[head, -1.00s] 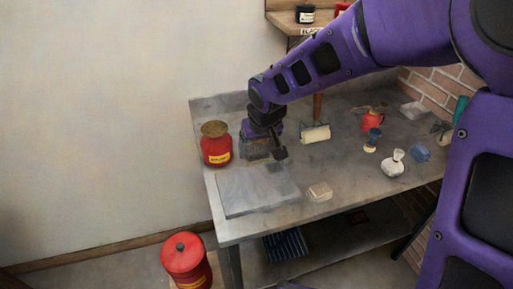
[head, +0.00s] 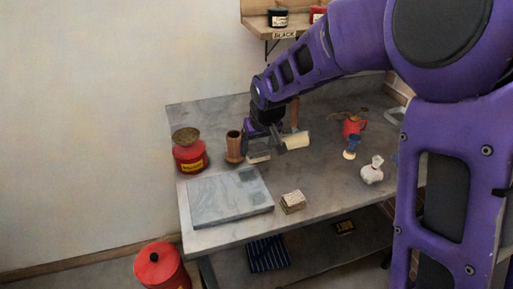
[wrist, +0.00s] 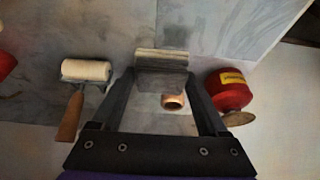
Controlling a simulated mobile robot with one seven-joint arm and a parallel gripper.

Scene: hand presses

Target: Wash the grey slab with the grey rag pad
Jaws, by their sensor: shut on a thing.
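The grey slab (head: 215,202) lies flat at the front left of the bench, with darker patches toward its right side. It also shows at the top of the wrist view (wrist: 195,25). My gripper (head: 262,150) is behind the slab's far right corner and points down. In the wrist view my gripper (wrist: 160,78) is shut on a grey pad with a pale, layered edge (wrist: 161,57), which I take for the rag pad. It also shows under my fingers in the head view (head: 259,157). I cannot tell whether it touches the bench.
A brown cup (head: 233,147) and a red can (head: 190,156) stand left of my gripper. A roller (head: 296,140) lies close on its right. A pale layered block (head: 292,202) sits right of the slab.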

